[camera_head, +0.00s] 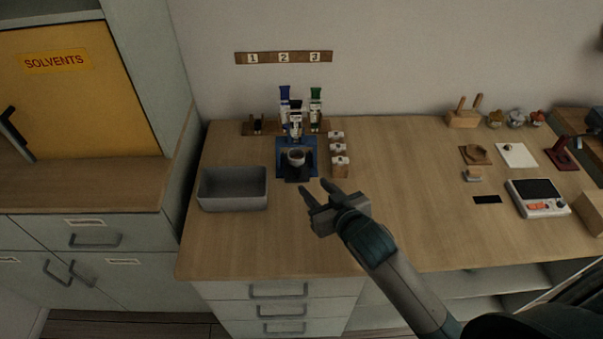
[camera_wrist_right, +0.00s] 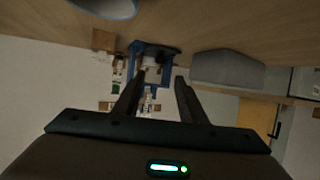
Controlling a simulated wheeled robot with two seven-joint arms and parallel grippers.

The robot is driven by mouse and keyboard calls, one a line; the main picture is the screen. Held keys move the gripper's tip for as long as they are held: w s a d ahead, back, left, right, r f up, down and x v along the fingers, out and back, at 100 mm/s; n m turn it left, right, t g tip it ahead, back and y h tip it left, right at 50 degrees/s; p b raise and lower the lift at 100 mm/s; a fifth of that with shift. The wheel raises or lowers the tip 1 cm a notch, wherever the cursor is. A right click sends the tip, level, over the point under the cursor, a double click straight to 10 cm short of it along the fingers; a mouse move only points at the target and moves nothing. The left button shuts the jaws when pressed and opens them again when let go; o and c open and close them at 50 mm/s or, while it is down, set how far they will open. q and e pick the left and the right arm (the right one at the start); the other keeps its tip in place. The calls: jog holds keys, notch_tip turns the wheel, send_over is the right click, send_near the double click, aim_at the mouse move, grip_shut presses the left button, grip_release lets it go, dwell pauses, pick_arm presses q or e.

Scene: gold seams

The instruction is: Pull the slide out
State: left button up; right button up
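A blue stand (camera_head: 311,144) on the bench has a dark slide (camera_head: 298,175) sticking out at its front. A small grey cup (camera_head: 296,157) sits in the stand above the slide. The stand also shows, upside down, in the right wrist view (camera_wrist_right: 133,62). My right gripper (camera_head: 315,186) is open and empty, in front of the stand, slightly right of the slide. In the right wrist view its fingers (camera_wrist_right: 160,78) are apart, with the stand beyond them. My left gripper is not in view.
A grey bin (camera_head: 233,190) stands left of the slide. Several small wooden blocks (camera_head: 340,167) stand at the right. Tubes (camera_head: 316,108) stand in a rack behind. A scale (camera_head: 538,198) lies far right. The bench middle is clear.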

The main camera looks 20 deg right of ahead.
send_near(298, 171)
jog(key=shift+p+x, duration=0.3)
jog(key=shift+x, duration=0.9)
jog(key=x, duration=0.3)
jog(key=shift+w+f, duration=0.1)
jog(key=shift+w, duration=0.1)
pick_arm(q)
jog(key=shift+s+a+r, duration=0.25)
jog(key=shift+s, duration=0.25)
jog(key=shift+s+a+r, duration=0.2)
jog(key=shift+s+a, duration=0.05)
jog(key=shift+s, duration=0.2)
pick_arm(e)
jog(key=shift+w+a+f, duration=0.1)
jog(key=shift+w+f, duration=0.2)
jog(key=shift+w, duration=0.25)
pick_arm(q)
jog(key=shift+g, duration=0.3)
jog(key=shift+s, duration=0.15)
pick_arm(e)
grip_shut()
